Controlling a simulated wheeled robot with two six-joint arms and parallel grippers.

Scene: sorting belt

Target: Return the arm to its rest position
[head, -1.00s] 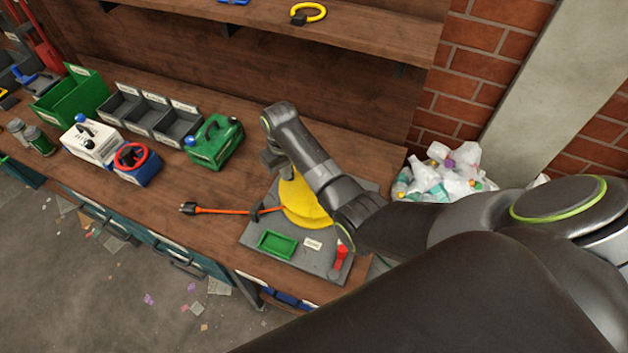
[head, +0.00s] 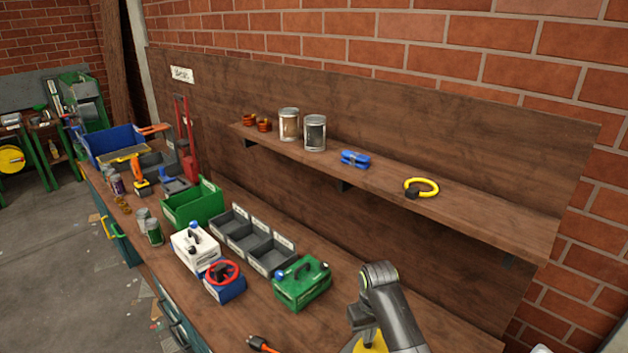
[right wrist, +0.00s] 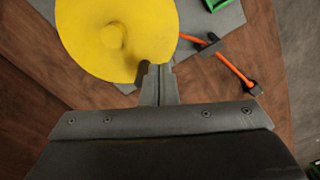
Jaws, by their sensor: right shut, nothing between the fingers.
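My right arm comes in at the bottom right of the head view, with its gripper (head: 362,325) low over the workbench (head: 445,338). In the right wrist view the two fingers of that gripper (right wrist: 157,70) are together and hold nothing. Their tips overlap the edge of a yellow disc (right wrist: 118,38) in that picture; I cannot tell whether they touch it. Only a small part of the disc shows in the head view (head: 372,344). My left gripper is out of view.
An orange cord with a black plug (head: 262,344) lies on the bench. A green canister (head: 302,283), grey bins (head: 270,256), a white container (head: 194,247) and a blue box with a red ring (head: 224,283) stand left of the gripper. A shelf (head: 480,222) runs above.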

